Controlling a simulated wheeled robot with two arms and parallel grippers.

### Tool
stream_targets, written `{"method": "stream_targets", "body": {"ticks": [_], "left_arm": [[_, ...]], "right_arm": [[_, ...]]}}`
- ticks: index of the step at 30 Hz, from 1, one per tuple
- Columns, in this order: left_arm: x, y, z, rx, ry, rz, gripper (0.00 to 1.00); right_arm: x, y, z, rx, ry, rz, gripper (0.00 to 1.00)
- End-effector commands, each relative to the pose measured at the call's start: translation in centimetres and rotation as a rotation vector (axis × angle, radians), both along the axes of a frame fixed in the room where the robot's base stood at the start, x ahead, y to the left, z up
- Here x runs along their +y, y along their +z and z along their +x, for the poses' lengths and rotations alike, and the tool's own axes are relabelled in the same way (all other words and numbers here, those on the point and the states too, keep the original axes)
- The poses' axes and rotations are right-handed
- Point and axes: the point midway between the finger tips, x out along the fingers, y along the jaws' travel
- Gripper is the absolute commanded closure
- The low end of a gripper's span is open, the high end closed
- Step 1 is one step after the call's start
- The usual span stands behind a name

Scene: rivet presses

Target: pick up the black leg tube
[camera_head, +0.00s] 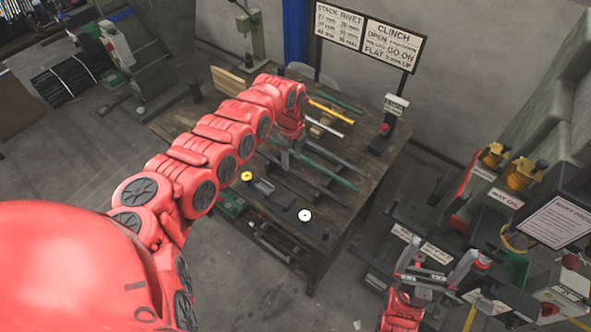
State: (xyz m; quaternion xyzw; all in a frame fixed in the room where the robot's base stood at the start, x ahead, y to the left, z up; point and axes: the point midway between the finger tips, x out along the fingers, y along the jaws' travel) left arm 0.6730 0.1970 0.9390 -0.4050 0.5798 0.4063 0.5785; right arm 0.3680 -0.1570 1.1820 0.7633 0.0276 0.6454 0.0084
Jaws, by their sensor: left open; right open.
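Several long tubes lie side by side on the wooden table (345,225). A black leg tube (338,160) lies right of my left gripper, and another dark tube (317,188) lies nearer the front; I cannot tell which one the task means. My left gripper (285,165) points down over the table among the tubes, open and holding nothing that I can see. Its arm hides the table's left part. My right gripper (436,264) is open and empty at the lower right, away from the table.
A yellow tube (331,113), a white tube (326,126) and a green tube (336,179) share the table. A small labelled post (389,122) stands at its right edge and a sign (368,36) behind. Machines with yellow parts (524,174) stand at the right.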

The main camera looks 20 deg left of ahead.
Motion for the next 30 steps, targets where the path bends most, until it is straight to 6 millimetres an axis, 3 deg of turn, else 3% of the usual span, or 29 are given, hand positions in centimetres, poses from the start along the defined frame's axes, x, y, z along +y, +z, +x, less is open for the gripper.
{"method": "stream_targets", "body": {"ticks": [5,11,15,25,30], "left_arm": [[-0.4,-0.8,0.0,0.000,-0.001,-0.001,0.41],[-1.6,-3.5,-0.2,0.001,-0.002,-0.002,0.41],[-1.4,-5.1,-0.1,0.001,-0.001,-0.002,0.41],[-1.2,-5.6,-0.1,-0.002,0.001,0.000,0.41],[-1.2,-5.6,-0.1,-0.002,0.001,-0.001,0.70]], "right_arm": [[0.0,0.7,0.0,0.000,0.000,0.000,0.00],[0.0,2.1,0.0,0.000,0.000,0.000,0.00],[0.0,1.8,0.0,0.000,0.000,0.000,0.00],[0.0,1.8,0.0,0.000,0.000,0.000,0.00],[0.0,1.8,0.0,0.000,0.000,0.000,0.00]]}}
